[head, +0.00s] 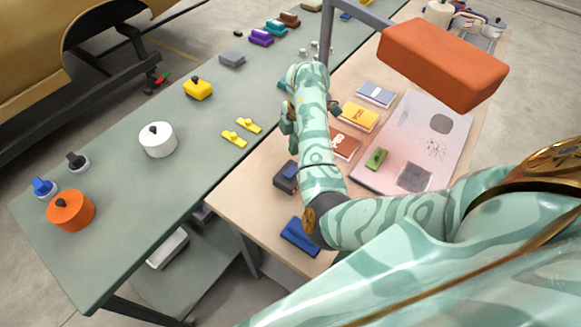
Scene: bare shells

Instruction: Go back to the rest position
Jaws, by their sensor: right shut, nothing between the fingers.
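My right arm comes in from the right, bends over the wooden table and reaches away across its left side. My right gripper (287,120) is near the seam between the wooden table (235,205) and the green table (110,240). It is small in the picture, partly covered by my own arm, and shut with nothing held. My left gripper is not in view.
An orange lamp head (443,62) hangs over the wooden table. Books (358,115), a board (440,112) and a blue object (300,237) lie near my arm. An orange pot (71,211), a white pot (157,140) and yellow pieces (234,139) stand on the green table.

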